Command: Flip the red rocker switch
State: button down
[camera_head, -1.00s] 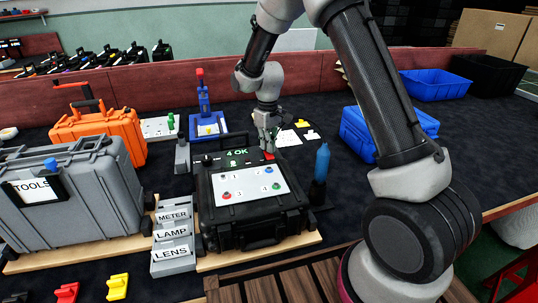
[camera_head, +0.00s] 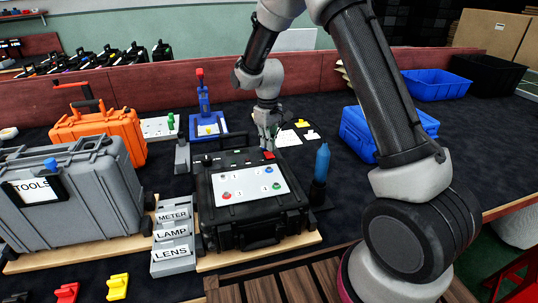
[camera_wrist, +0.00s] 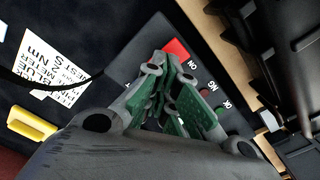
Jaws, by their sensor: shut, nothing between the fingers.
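The black case (camera_head: 262,232) has a white plate (camera_head: 246,183) with several coloured buttons. Its display (camera_head: 235,158) looks dark.
Label trays (camera_head: 173,234) and a grey TOOLS case (camera_head: 95,195) stand left of the black case. A blue-topped bottle-like tool (camera_head: 322,162) stands close on its right. A blue bin (camera_head: 365,138) is behind right. A yellow piece (camera_wrist: 30,123) and paper cards (camera_wrist: 50,65) lie nearby.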

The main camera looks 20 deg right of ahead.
aim_at(268, 153)
jog(key=shift+r, duration=2.6)
jog(key=shift+s, duration=0.1)
jog(key=s+d+r+m+t, duration=0.1)
jog(key=s+d+r, duration=0.4)
jog(key=s, duration=0.6)
jog(key=s+d+r+m+t, duration=0.2)
jog(key=s+d+r, duration=0.3)
jog(key=s, duration=0.6)
jog(key=s+d+r+m+t, duration=0.1)
jog(key=s+d+r+m, duration=0.2)
jog(key=s+r, duration=0.6)
jog(key=s+d, duration=0.1)
jog(key=s, duration=0.1)
jog(key=shift+s+d, duration=0.4)
jog(key=shift+r, duration=0.1)
